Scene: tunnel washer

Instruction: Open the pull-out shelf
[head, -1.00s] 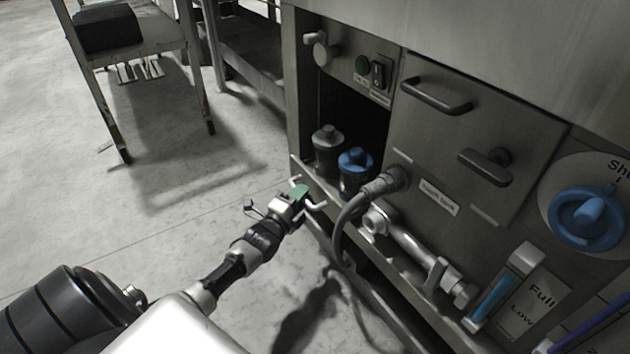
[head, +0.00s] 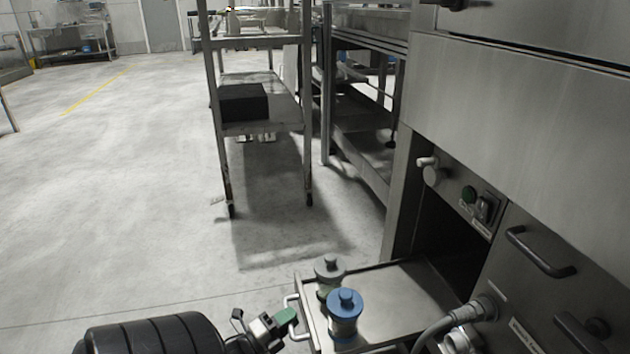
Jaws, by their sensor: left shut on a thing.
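The pull-out shelf (head: 405,295) is a flat steel tray that stands out from the dark opening in the machine's front. A grey-capped bottle (head: 329,276) and a blue-capped bottle (head: 345,315) stand upright near its outer end. A light bar handle (head: 292,303) is on the shelf's outer edge. My left gripper (head: 287,318) is at this handle, to the left of the shelf, and shut on it. Its green fingertip partly covers the handle. My right gripper is not in the head view.
A grey hose (head: 447,322) curves from the machine front beside the shelf's near side. The machine panel (head: 545,290) with dark handles bounds the right. A wheeled rack (head: 262,125) stands behind. The floor on the left is clear.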

